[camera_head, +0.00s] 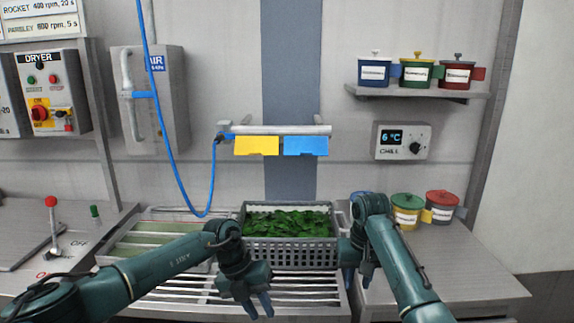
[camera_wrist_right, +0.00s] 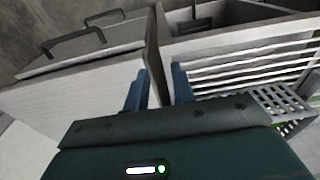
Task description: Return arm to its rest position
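My left gripper (camera_head: 259,307) hangs over the metal slats in front of the grey crate. Its fingers look apart, with nothing seen between them. My right gripper (camera_head: 357,281) points down beside the crate's right end, near the edge of the right counter. In the right wrist view its two blue fingers (camera_wrist_right: 160,90) stand apart with nothing between them. The grey perforated crate (camera_head: 290,254) holds green leaves (camera_head: 288,222) and sits on the slatted rack (camera_head: 310,287).
A blue hose (camera_head: 172,150) hangs at left. A red-knobbed lever (camera_head: 52,220) stands on the left counter. Yellow (camera_head: 257,146) and blue (camera_head: 305,146) tags hang above the crate.

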